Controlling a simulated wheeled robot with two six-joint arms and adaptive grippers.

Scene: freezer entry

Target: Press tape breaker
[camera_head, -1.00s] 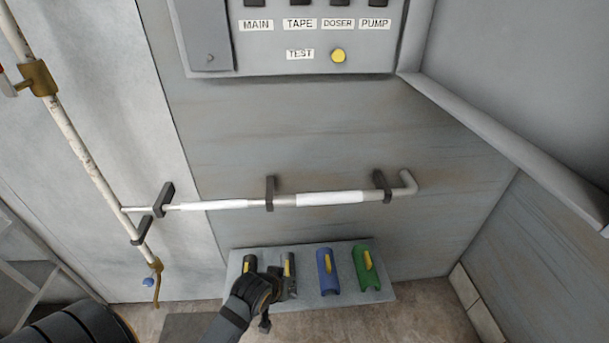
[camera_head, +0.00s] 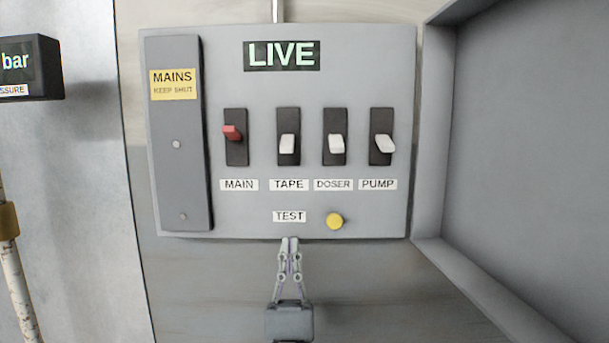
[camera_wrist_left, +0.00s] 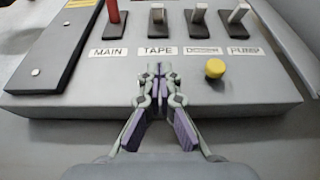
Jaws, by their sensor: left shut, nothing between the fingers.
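The tape breaker (camera_head: 287,145) is a white lever on a black plate above the TAPE label (camera_head: 289,185), second from the left in the row; it also shows in the left wrist view (camera_wrist_left: 157,17). Its lever looks lower than the red MAIN lever (camera_head: 232,132). My left gripper (camera_head: 289,240) is shut and empty, pointing up at the panel's lower edge, below the TEST label. In the left wrist view its closed fingertips (camera_wrist_left: 158,68) lie below the TAPE label, apart from the lever. My right gripper is not in view.
The DOSER (camera_head: 336,145) and PUMP (camera_head: 382,145) levers stand to the right. A yellow TEST button (camera_head: 335,221) is right of my fingertips. A MAINS cover (camera_head: 178,140) is at the left, and a LIVE display (camera_head: 282,55) above. The open panel door (camera_head: 520,150) bounds the right.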

